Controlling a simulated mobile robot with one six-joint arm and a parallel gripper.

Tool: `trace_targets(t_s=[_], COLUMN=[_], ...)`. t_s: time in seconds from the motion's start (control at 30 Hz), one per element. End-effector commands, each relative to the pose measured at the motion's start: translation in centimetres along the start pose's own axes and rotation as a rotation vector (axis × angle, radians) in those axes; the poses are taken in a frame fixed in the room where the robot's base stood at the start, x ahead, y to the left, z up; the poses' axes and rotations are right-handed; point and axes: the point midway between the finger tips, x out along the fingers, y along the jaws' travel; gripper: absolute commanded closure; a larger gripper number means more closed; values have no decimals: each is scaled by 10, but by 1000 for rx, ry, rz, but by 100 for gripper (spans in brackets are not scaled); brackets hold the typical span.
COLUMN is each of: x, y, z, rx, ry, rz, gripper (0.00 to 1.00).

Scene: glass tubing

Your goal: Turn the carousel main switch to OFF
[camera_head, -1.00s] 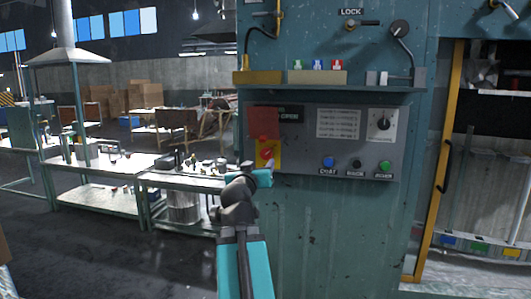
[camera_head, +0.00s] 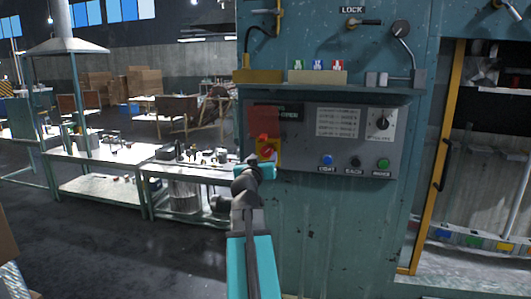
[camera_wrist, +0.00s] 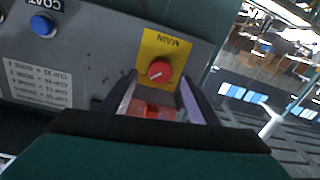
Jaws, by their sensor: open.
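The main switch is a red knob (camera_head: 267,152) on a yellow plate at the lower left of the grey control panel (camera_head: 300,160). The wrist view shows the red knob (camera_wrist: 159,71) with a white pointer line, and the yellow plate (camera_wrist: 176,46) printed MAIN, upside down. No ON or OFF marking is readable. My gripper (camera_head: 262,169) is just below and in front of the switch in the head view. In the wrist view its open fingers (camera_wrist: 158,84) appear on either side of the knob; contact cannot be told. A red surface shows between the fingers.
A red panel (camera_head: 264,121) sits directly above the switch. Blue (camera_head: 327,160), black (camera_head: 355,162) and green (camera_head: 383,164) buttons lie to its right, with a rotary dial (camera_head: 382,120) above. A shelf (camera_head: 330,89) juts out over the panel. Workbenches (camera_head: 185,170) stand left.

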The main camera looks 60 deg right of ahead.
Motion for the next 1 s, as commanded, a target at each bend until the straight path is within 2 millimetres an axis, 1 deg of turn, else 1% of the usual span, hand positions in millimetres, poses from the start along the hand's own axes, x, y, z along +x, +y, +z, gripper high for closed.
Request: trace_targets(t_s=[0.03, 0.3, 0.5, 0.67, 0.97, 1.0], x=[7, 33, 47, 52, 52, 52], y=[0, 0, 0, 0, 1, 1], z=[-2, -2, -1, -1, 0, 0], rx=[-1, 1, 0, 0, 0, 0], ry=[-1, -1, 0, 1, 1, 0], rz=[0, 0, 1, 0, 1, 1], gripper=[45, 45, 45, 45, 45, 48])
